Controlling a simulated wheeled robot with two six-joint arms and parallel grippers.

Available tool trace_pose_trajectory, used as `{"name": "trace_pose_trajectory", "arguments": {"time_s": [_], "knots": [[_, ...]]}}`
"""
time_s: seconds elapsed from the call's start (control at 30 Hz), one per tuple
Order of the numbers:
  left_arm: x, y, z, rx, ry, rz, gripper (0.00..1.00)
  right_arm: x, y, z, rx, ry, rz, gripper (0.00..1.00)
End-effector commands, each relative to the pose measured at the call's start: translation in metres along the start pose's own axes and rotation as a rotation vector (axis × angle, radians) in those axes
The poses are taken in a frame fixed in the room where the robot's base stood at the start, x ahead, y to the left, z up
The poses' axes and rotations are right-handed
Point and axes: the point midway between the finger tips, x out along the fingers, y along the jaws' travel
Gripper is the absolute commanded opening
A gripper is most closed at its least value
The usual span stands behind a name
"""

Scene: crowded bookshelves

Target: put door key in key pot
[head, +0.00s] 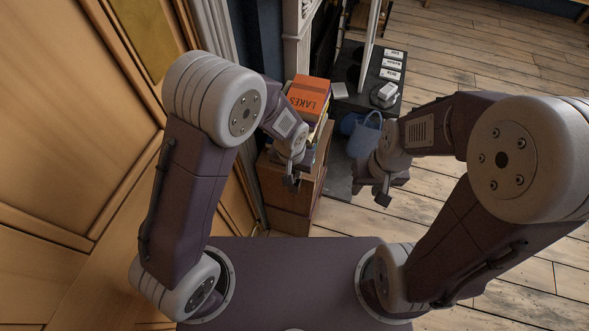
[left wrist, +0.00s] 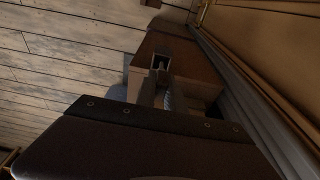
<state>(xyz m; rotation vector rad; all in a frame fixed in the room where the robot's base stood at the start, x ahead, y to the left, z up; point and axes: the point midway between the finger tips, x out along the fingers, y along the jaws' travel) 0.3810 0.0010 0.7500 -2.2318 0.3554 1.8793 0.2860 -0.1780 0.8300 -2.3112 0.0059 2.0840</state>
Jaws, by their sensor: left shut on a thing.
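My left gripper (head: 292,182) is above the front edge of the small wooden cabinet (head: 297,213) in the head view. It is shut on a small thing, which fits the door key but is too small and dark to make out. In the left wrist view, the gripper's dark tip (left wrist: 160,66) shows against the cabinet's brown top (left wrist: 188,62). My right gripper (head: 382,196) hangs over the floor to the right of the cabinet; its jaws are not clear. I cannot pick out the key pot for sure in either view.
A stack of books with an orange one (head: 310,94) on top stands on the cabinet behind my left gripper. A blue bag-like container (head: 364,138) is further back. A dark shelf (head: 385,75) holds small white items. A wooden panelled wall (head: 75,120) is close on the left.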

Motion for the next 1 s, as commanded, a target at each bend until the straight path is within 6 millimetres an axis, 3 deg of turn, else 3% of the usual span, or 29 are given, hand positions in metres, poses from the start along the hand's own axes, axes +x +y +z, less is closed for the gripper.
{"name": "trace_pose_trajectory", "arguments": {"time_s": [1.0], "knots": [[0.026, 0.0, 0.004, 0.0, 0.001, 0.0, 0.0, 0.021, 0.0, 0.002, 0.0, 0.0, 0.0, 0.36]]}}
